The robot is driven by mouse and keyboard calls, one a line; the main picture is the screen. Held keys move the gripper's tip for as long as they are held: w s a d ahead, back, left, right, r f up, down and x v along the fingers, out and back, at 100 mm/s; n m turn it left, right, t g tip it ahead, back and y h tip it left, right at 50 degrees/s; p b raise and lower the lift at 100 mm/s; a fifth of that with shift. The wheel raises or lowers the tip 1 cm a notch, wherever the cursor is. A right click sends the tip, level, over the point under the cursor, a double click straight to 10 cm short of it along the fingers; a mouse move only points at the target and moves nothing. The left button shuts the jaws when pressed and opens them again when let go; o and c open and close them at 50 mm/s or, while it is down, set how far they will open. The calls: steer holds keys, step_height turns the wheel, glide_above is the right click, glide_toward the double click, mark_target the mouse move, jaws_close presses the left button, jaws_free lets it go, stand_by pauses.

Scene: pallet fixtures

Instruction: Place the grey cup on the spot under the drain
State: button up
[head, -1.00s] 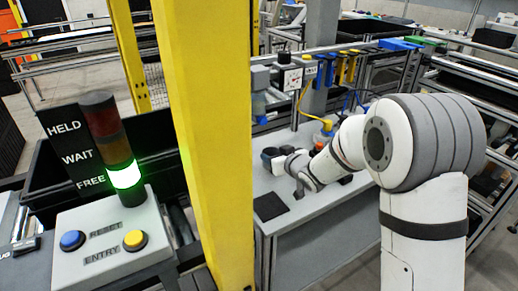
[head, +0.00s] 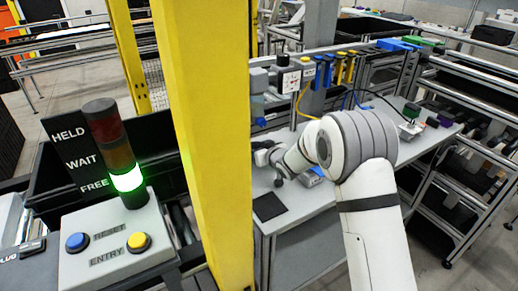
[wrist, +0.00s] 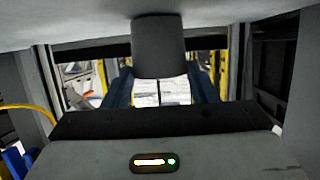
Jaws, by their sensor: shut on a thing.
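My gripper (head: 270,156) is over the left part of the grey bench, partly behind the edge of the yellow post in the head view. It is shut on the grey cup (wrist: 158,48), which shows as a dark grey shape at the top middle of the wrist view. A grey box with a blue lower part (head: 258,113), perhaps the drain, stands behind the gripper and is partly hidden by the post. I cannot make out the spot under it. A black square mat (head: 269,206) lies bare on the bench's front left, nearer than the gripper.
The yellow post (head: 205,140) stands upright left of the bench and blocks part of the view. A button box (head: 115,240) with a stack light, green lit beside FREE, is at left.

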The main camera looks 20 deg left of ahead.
steer(key=shift+f, duration=0.15)
steer(key=o, duration=1)
steer(key=shift+o, duration=0.2)
